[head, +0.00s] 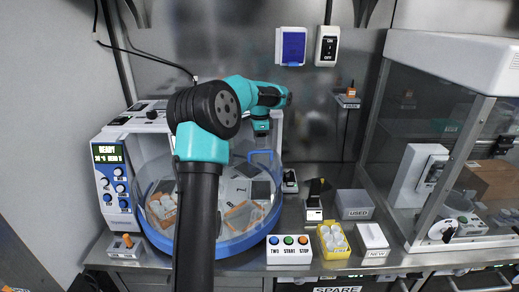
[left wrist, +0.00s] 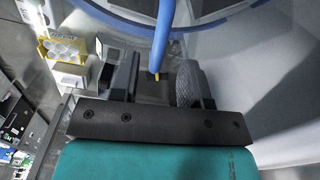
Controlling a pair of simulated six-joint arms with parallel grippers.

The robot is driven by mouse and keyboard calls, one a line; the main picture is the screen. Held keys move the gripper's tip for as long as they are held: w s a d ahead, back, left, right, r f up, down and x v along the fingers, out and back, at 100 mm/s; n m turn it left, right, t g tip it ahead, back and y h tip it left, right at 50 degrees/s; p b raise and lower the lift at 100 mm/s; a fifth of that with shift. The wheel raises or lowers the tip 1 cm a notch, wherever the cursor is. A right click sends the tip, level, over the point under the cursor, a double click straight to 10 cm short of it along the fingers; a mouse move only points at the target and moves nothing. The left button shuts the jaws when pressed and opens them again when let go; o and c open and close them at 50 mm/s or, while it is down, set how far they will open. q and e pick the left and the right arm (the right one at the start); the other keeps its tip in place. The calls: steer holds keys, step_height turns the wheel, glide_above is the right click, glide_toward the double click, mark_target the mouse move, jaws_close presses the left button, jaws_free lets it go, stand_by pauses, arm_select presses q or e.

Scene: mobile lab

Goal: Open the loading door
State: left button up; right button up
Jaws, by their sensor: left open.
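The loading door appears to be the clear round cover with a blue rim (head: 240,243) on the white-and-blue machine (head: 111,185). A blue handle (head: 262,154) stands at its upper right; it also shows in the left wrist view (left wrist: 161,38). My left gripper (head: 262,140) is over this handle, pointing down. In the left wrist view my left gripper (left wrist: 157,75) is open, with the handle's lower end between or just beyond its dark fingers. Contact cannot be told. My arm hides part of the cover. My right gripper is not in view.
A button box (head: 289,250), a yellow rack of white caps (head: 333,241) and small grey boxes (head: 354,204) stand right of the machine. A glass-walled cabinet (head: 440,130) fills the right side. A dark cable (head: 150,57) hangs along the back wall.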

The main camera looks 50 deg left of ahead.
arm_select(q)
steer(key=shift+f, duration=2.05)
steer(key=shift+c, duration=0.2)
jaws_close()
